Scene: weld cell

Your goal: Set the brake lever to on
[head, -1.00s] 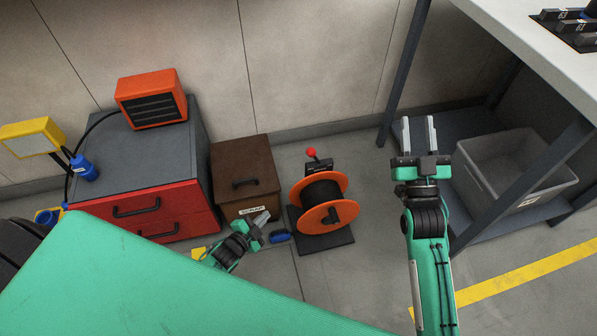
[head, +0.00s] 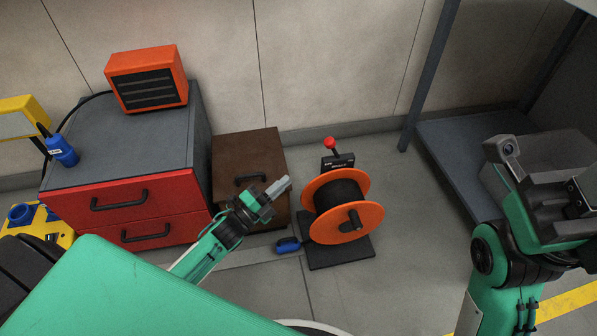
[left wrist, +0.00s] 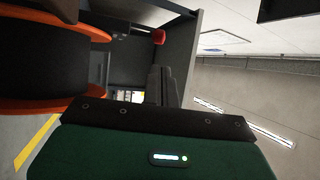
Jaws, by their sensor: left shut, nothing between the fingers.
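The brake lever (head: 330,143) is a short dark stem with a red ball knob, standing up from the black post behind the cable reel (head: 370,216). The reel has orange flanges and black cable, on a dark base plate. My left gripper (head: 287,184) is shut and empty, left of the reel and lower in the picture than the knob, apart from it.
A brown scrap box (head: 247,150) stands just behind my left gripper. A blue-handled object (head: 288,245) lies beside the reel base. A red-fronted drawer cabinet (head: 170,206) with an orange heater (head: 147,78) stands at left. A grey shelf (head: 455,150) stands at right. Floor right of the reel is clear.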

